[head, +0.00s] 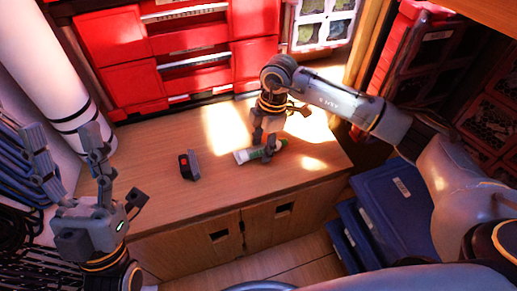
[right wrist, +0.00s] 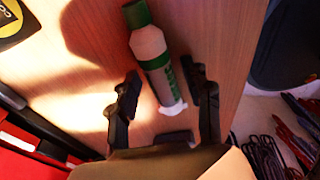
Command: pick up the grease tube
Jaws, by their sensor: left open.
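The grease tube (head: 245,155) is a white and grey tube with green parts, lying on the wooden cabinet top. In the right wrist view the tube (right wrist: 152,52) has a green cap at its upper end, and its pale tail end reaches between my fingers. My right gripper (head: 265,143) is over the tube, pointing down. In the right wrist view this gripper (right wrist: 165,92) is open, one finger on each side of the tail end, with gaps visible. My left gripper (head: 67,148) is open and empty at the left, away from the tube.
A small black and red object (head: 189,166) lies left of the tube on the cabinet top (head: 210,205). Red drawers (head: 125,85) stand behind. Blue bins (head: 385,205) are at the right, and a white cylinder (head: 55,75) stands at the left. The front of the top is clear.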

